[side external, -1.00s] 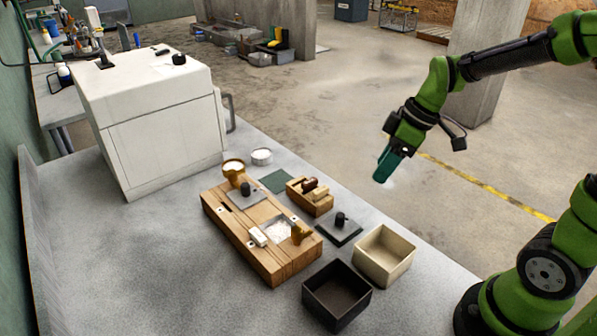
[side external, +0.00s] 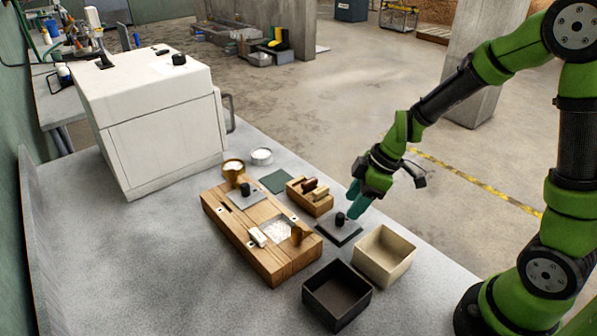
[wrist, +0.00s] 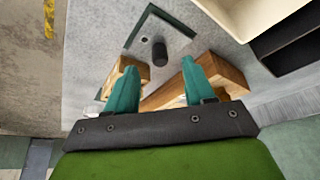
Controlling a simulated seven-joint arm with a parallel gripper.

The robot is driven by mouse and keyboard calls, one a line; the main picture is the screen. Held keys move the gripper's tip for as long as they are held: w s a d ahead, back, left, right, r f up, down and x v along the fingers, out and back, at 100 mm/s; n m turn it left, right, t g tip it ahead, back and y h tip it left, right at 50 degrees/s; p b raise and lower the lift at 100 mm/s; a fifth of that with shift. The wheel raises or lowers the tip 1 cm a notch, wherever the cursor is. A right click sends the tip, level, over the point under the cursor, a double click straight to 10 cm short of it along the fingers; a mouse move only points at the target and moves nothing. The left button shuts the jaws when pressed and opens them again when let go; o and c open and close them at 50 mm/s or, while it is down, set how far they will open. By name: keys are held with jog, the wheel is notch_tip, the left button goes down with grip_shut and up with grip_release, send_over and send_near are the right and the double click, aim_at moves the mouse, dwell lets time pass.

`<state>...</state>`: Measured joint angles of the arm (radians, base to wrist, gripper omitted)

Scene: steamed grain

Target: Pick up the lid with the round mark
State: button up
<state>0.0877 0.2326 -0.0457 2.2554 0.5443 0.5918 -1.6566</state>
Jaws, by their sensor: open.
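A flat grey lid with a black knob (side external: 340,217) lies on a dark square base on the table. In the wrist view the lid (wrist: 150,29) is ahead of my fingers, with its upright knob roughly between them; a small spot shows beside the knob, its shape too small to tell. A second grey lid (side external: 240,197) with a black knob sits on the wooden block; no mark is legible on it. My gripper (side external: 355,200) has teal fingers, apart and empty, above and beside the first lid. The open fingers also show in the wrist view (wrist: 159,68).
A beige open box (side external: 398,243) and a dark open box (side external: 337,304) stand near the first lid. A small wooden rack (side external: 312,207) is close on its left. The long wooden block (side external: 270,262) holds a white piece and a grain-filled recess. A white cabinet (side external: 160,135) stands behind.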

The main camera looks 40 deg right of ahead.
aim_at(343, 215)
jog(key=x, duration=0.5)
jog(key=shift+w+a, duration=0.1)
jog(key=shift+w, duration=0.05)
grip_shut()
